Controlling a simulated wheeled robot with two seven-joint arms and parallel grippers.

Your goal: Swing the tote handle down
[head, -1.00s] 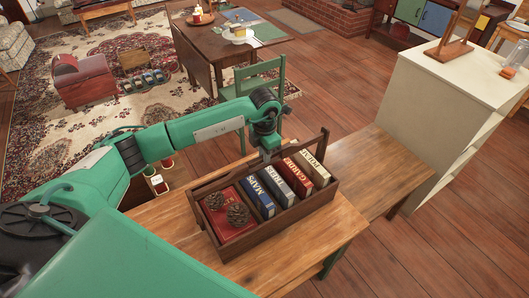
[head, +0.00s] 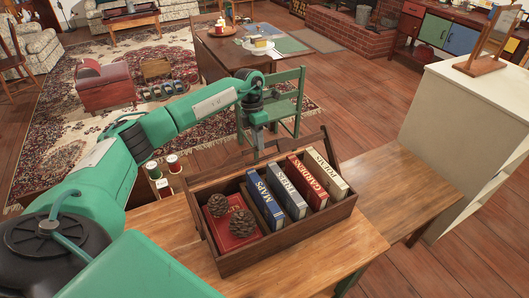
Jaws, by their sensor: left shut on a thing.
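A dark brown wooden tote (head: 304,222) stands on the wooden table, holding books and pinecones. Its handle (head: 212,171) leans over the far side of the tote, its bar beyond the far wall. My left gripper (head: 258,148) is shut on the handle bar near its middle, pointing down. The gripper partly hides the bar, and the fingertips are small in the picture. My right gripper is not in view.
Inside the tote are several upright books (head: 297,190), a red book lying flat (head: 220,236) and two pinecones (head: 241,223). A green chair (head: 286,103) stands just beyond the handle. A cream shelf unit (head: 452,125) stands at right. The table (head: 400,183) is bare right of the tote.

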